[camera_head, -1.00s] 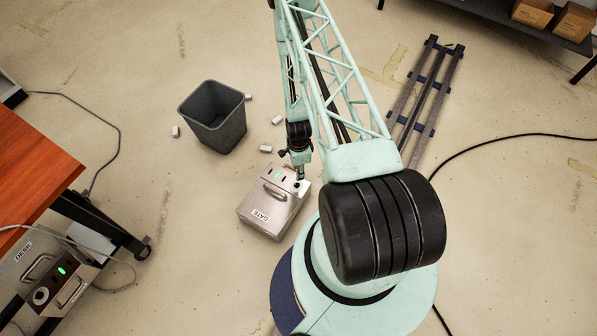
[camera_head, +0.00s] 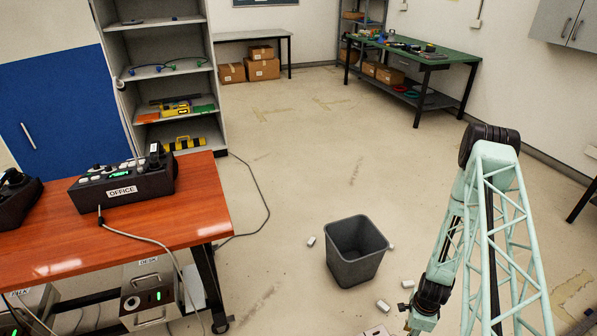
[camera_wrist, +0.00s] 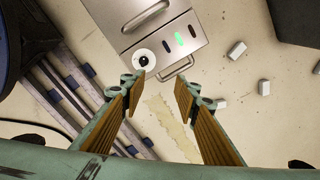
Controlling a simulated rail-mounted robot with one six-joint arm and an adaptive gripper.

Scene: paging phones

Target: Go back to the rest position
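My gripper (camera_wrist: 158,92) is open in the wrist view, with nothing between its two ribbed fingers. A metal box (camera_wrist: 205,22) with a handle, a green light and a round white socket with a dark centre lies beyond the fingertips, apart from them. In the head view my gripper (camera_head: 422,318) is low at the bottom right, its tips partly cut off by the frame edge. Only a sliver of the box (camera_head: 376,331) shows at the bottom edge there.
A dark bin (camera_head: 357,252) stands on the floor with several small white blocks around it. On the left, a wooden desk (camera_head: 150,235) bears the OFFICE unit (camera_head: 122,190); the DESK box (camera_head: 148,296) is below. Open floor lies beyond the bin.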

